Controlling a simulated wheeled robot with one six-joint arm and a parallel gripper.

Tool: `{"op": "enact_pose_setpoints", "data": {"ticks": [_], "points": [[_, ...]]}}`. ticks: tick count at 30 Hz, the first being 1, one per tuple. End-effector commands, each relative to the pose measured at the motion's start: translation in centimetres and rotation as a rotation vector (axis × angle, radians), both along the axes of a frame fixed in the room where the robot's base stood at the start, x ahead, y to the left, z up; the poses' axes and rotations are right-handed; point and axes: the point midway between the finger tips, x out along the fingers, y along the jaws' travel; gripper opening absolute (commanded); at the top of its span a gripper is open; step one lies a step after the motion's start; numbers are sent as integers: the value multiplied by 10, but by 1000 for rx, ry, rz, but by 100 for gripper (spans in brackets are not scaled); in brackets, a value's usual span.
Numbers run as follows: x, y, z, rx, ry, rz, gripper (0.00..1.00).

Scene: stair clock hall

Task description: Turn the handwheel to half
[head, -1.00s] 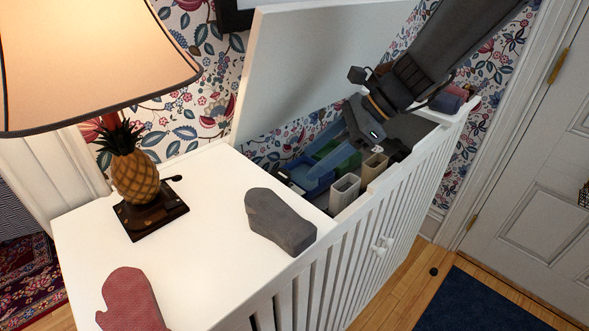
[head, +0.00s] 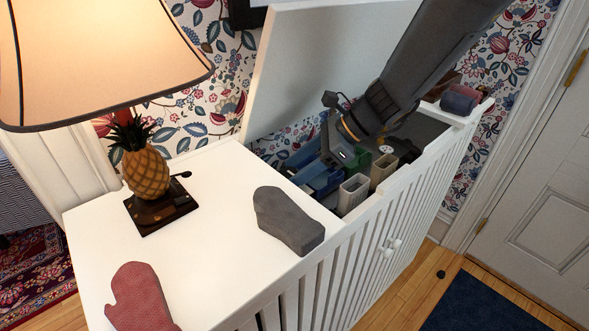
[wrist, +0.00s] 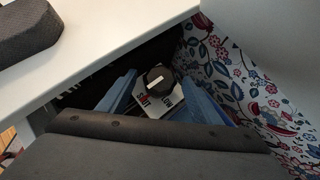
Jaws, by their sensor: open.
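The handwheel looks like a round black knob (wrist: 158,77) with a white pointer mark, in the wrist view. It sits by a white plate (wrist: 147,103) on which I read SHUT at lower left and LOW at right; the rest of the plate is hidden. I cannot tell exactly which word the pointer marks. My gripper (wrist: 160,84) is open, its blue fingers on either side of the knob; contact cannot be told. In the head view my gripper (head: 308,168) reaches down inside the open white chest (head: 345,262), and the knob is not discernible there.
The raised lid (head: 320,75) stands behind my arm. Two pale bins (head: 353,193) stand near the front wall inside. A grey shoe-shaped block (head: 287,218), a red mitt (head: 140,298) and a pineapple lamp (head: 146,172) are on the closed top. A rolled item (head: 459,100) lies at the right end.

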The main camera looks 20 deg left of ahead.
Motion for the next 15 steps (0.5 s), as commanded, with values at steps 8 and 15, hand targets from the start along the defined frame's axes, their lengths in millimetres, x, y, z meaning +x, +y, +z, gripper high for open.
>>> {"op": "enact_pose_setpoints", "data": {"ticks": [8, 15], "points": [[0, 0, 0, 0, 0, 0, 18], [1, 0, 0, -1, -1, 19, 18]]}}
